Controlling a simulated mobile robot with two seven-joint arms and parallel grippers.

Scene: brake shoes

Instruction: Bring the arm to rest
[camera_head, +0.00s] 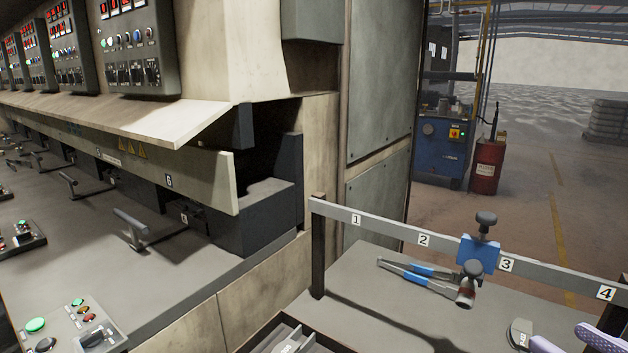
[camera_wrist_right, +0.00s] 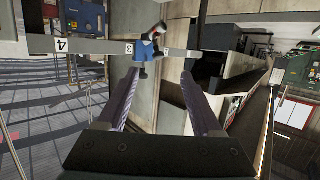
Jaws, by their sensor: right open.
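My right gripper (camera_head: 560,336) shows at the bottom right corner of the head view, its two purple fingers spread apart. In the right wrist view, the gripper (camera_wrist_right: 158,72) is open with nothing between its fingers. It is over or near the right part of the grey table (camera_head: 385,310), in front of the numbered rail (camera_head: 385,229). The blue clamp (camera_head: 478,254) on the rail also shows beyond the fingertips in the wrist view (camera_wrist_right: 147,50). My left gripper is not in view.
A round grey part (camera_head: 520,333) lies close to the right gripper. A press machine (camera_head: 225,195) with control panels fills the left. A red canister (camera_head: 486,177) stands on the floor behind.

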